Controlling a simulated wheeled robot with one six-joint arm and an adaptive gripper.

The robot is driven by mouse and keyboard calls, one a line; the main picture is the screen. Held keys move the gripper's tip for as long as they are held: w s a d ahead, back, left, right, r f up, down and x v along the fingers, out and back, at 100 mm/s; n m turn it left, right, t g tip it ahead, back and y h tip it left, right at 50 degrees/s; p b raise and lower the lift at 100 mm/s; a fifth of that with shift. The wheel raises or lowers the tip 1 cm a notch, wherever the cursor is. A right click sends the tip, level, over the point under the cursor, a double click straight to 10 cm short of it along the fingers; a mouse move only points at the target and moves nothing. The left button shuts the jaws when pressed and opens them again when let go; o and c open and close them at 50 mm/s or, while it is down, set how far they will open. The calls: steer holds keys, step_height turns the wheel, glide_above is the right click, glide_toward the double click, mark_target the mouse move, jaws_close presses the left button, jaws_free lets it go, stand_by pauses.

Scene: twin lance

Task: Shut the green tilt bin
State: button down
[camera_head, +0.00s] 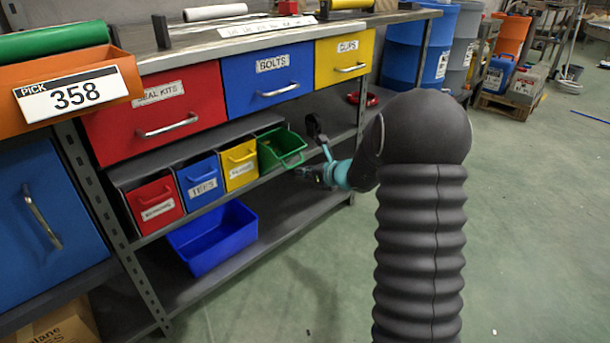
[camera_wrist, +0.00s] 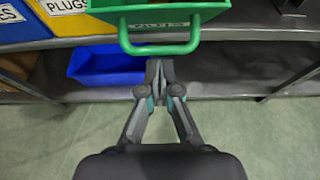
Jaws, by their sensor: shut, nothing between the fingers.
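The green tilt bin (camera_head: 281,147) is the rightmost of the row of small bins under the drawers. It is tilted out, with its open top showing and its green bar handle (camera_head: 292,160) facing the aisle. In the wrist view the green handle (camera_wrist: 160,47) crosses the top of the picture. My gripper (camera_wrist: 160,66) is shut and empty, its fingertips pointing at the shelf just below the handle in the picture. In the head view my gripper (camera_head: 303,173) is beside the bin, to its right. I cannot tell whether the fingers touch the handle.
Yellow (camera_head: 239,166), blue (camera_head: 199,181) and red (camera_head: 155,203) tilt bins stand to the left of the green one. A loose blue tub (camera_head: 213,238) sits on the shelf below.

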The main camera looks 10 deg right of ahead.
steer(key=shift+r, duration=0.1)
steer(key=p, duration=0.1)
steer(key=r+p, duration=0.1)
steer(key=p, duration=0.1)
steer(key=r+g+p, duration=0.1)
steer(key=shift+w+a+r+h+p, duration=0.1)
steer(key=shift+w+a+h+p, duration=0.2)
steer(key=shift+w+p, duration=0.1)
steer(key=shift+w+a+r+p, duration=0.25)
steer(key=shift+w+r+p, duration=0.15)
steer(key=shift+w+r, duration=0.15)
steer(key=shift+w+a+r+p, duration=0.3)
steer(key=shift+w+r+p, duration=0.15)
steer(key=shift+r, duration=0.2)
steer(key=shift+w+a+r+p, duration=0.25)
steer(key=shift+w+r+p, duration=0.2)
steer(key=shift+r, duration=0.15)
steer(key=shift+w+a+r+p, duration=0.25)
steer(key=shift+w+a+r, duration=0.15)
steer(key=shift+w, duration=0.15)
steer(key=shift+w+a+r+p, duration=0.25)
steer(key=shift+w+r, duration=0.1)
steer(key=shift+w, duration=0.2)
steer(key=shift+w+r, duration=0.1)
